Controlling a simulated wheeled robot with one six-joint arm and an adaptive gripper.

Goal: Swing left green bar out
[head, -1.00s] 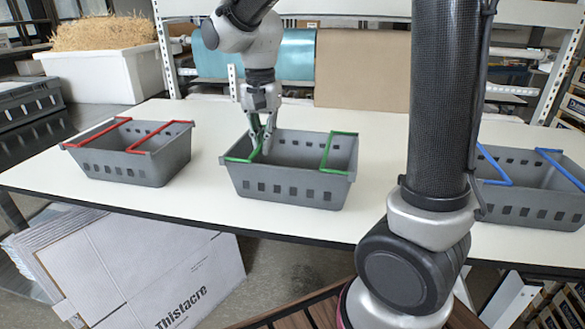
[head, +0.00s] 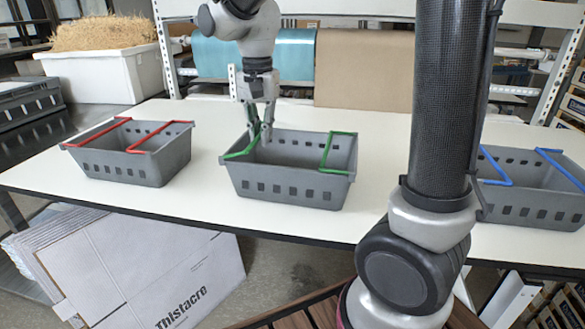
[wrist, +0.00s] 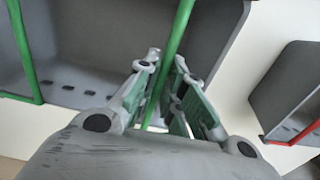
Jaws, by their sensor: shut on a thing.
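The middle grey bin (head: 290,184) stands on the white table and has two green bars. The left green bar (head: 238,155) lies across the bin's left end, its ends at the rim. The right green bar (head: 328,150) lies across the right part. My gripper (head: 262,138) is at the left bar, over the bin's left end. In the wrist view my gripper (wrist: 168,90) is shut on the left green bar (wrist: 180,35), which runs between the fingers. The right green bar (wrist: 20,50) shows at the left there. The fingers hide part of the held bar.
A grey bin with red bars (head: 130,165) stands to the left, and one with blue bars (head: 530,205) to the right, partly behind my column. The white table (head: 205,205) is clear between the bins.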

